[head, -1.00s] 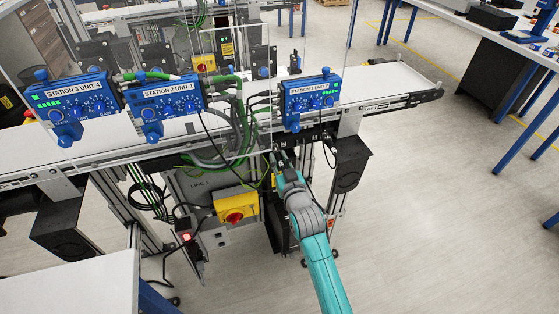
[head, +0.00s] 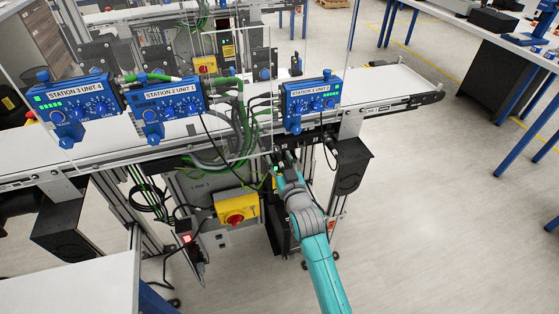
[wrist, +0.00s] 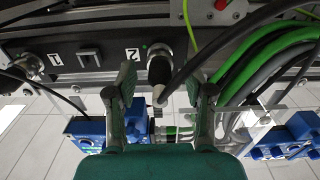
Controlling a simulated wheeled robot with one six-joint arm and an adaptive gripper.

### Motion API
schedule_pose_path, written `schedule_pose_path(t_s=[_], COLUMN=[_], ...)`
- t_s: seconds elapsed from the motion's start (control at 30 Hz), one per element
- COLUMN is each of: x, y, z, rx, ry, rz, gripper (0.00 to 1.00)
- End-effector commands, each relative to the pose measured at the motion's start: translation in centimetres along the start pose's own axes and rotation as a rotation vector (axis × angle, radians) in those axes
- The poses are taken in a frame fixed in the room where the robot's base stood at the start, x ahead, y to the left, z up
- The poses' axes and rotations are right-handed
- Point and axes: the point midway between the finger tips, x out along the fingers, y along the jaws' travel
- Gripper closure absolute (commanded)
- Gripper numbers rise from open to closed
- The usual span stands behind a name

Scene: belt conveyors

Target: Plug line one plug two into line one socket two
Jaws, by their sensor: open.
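In the wrist view a round black and silver plug (wrist: 160,66) with a thick black cable points into the dark panel beside the label 2. A small green light shows next to it. I cannot tell how deep it sits, and the socket behind it is hidden. My gripper (wrist: 163,88) is open, with one finger on each side of the plug and gaps visible. In the head view my gripper (head: 279,157) is at the underside of the line 1 conveyor, where the plug is too small to make out. Another plug (wrist: 28,64) sits near the label 1.
A cable bundle (wrist: 265,70) passes close by the right finger. A yellow box with a red knob (head: 236,208) hangs below on the left. The blue Station 1 unit (head: 311,95) is above, and a black box (head: 352,165) stands to the right.

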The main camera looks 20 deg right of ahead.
Motion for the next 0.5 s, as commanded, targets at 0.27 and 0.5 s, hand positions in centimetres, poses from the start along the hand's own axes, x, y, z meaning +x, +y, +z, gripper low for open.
schedule_pose_path(t_s=[0.27, 0.5], x=[-3.0, -7.5], y=[0.0, 0.0], z=[0.1, 0.1], rx=[0.000, 0.000], ry=[-0.002, -0.002], rz=[0.000, 0.000], gripper=[0.48, 0.48])
